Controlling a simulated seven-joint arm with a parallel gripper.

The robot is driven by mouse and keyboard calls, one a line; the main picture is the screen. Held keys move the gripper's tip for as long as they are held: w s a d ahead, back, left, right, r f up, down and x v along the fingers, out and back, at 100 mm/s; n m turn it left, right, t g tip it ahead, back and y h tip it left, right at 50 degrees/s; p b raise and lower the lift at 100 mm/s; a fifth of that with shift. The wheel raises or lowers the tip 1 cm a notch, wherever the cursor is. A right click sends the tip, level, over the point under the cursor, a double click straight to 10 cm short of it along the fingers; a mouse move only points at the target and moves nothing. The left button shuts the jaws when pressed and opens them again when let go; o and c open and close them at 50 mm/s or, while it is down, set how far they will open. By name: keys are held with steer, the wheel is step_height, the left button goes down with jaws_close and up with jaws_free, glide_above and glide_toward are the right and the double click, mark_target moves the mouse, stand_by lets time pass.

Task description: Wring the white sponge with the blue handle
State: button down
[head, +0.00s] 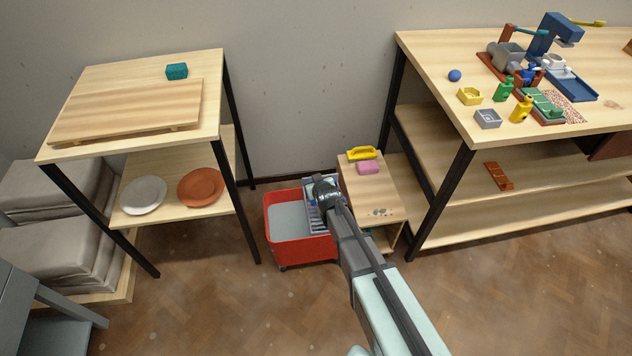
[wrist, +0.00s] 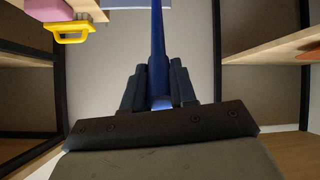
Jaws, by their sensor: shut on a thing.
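My gripper (wrist: 160,82) is shut on a blue handle (wrist: 157,35), a straight rod that runs up between its fingers in the wrist view. In the head view my gripper (head: 326,190) is over the right part of a red bucket (head: 300,250), at the grey slatted wringer (head: 312,215). My arm and gripper hide part of the wringer and the handle there. The bucket's left part shows a pale grey inside (head: 287,217). I cannot make out the white sponge in either view.
A small wooden stand (head: 392,192) beside the bucket holds a yellow-handled tool (head: 361,153) and a pink block (head: 368,168). A shelf table with a wooden board (head: 130,110) is at left. A cluttered workbench (head: 425,62) is at right. Floor in front of the bucket is clear.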

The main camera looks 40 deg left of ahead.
steer(key=c, duration=0.9)
jaws_free()
steer(key=v, duration=1.3)
steer(key=shift+s+d+r, duration=0.2)
steer(key=shift+s, duration=0.05)
